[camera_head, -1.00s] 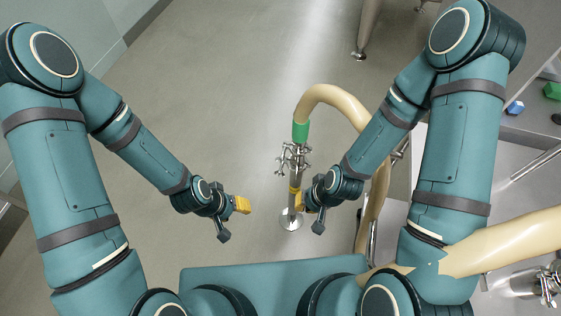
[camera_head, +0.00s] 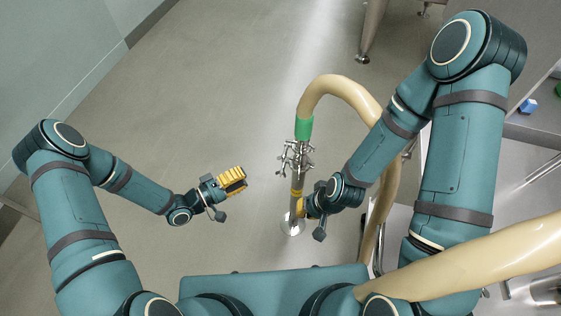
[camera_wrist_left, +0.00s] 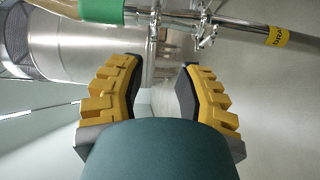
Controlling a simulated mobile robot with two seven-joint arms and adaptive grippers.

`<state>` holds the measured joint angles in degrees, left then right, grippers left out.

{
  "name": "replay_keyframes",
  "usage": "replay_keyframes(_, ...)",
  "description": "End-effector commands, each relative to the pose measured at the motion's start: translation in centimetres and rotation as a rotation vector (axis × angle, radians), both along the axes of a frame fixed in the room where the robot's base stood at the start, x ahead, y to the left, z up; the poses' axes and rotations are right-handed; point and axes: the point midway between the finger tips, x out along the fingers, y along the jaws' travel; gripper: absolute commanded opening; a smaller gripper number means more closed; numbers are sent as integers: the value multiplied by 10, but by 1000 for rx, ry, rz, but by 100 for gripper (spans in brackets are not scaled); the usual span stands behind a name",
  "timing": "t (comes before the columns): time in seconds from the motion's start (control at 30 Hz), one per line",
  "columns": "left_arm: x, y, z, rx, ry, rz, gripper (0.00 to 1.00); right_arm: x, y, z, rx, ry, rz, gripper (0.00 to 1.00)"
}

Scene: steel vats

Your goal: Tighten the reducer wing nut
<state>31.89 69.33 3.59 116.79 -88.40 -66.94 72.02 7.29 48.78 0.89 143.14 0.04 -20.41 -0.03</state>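A vertical steel pipe (camera_head: 297,186) carries a cluster of clamp fittings with small wing nuts (camera_head: 296,158) below a green hose cuff (camera_head: 304,129). I cannot tell which nut is the reducer's.
A cream hose (camera_head: 338,87) arches from the green cuff down to the right, behind my right arm. Another thick cream hose (camera_head: 480,262) crosses the lower right. A steel leg (camera_head: 371,35) stands at the back. The floor left of the pipe is clear.

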Motion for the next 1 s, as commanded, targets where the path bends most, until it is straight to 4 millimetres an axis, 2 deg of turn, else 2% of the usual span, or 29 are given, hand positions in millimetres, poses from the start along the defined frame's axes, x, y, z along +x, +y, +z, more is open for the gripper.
replay_keyframes(0.13,-4,-1,0,-50,4,-26,33,1,0,-2,0,-1,0,0)
replay_keyframes(0.27,1,-11,1,-52,4,-30,33,1,0,-3,0,-2,-1,0)
replay_keyframes(0.8,44,-100,1,-49,3,-31,33,3,0,-14,-1,-7,-2,0)
replay_keyframes(1.0,54,-118,0,-48,4,-28,33,3,0,-16,-1,-8,-2,0)
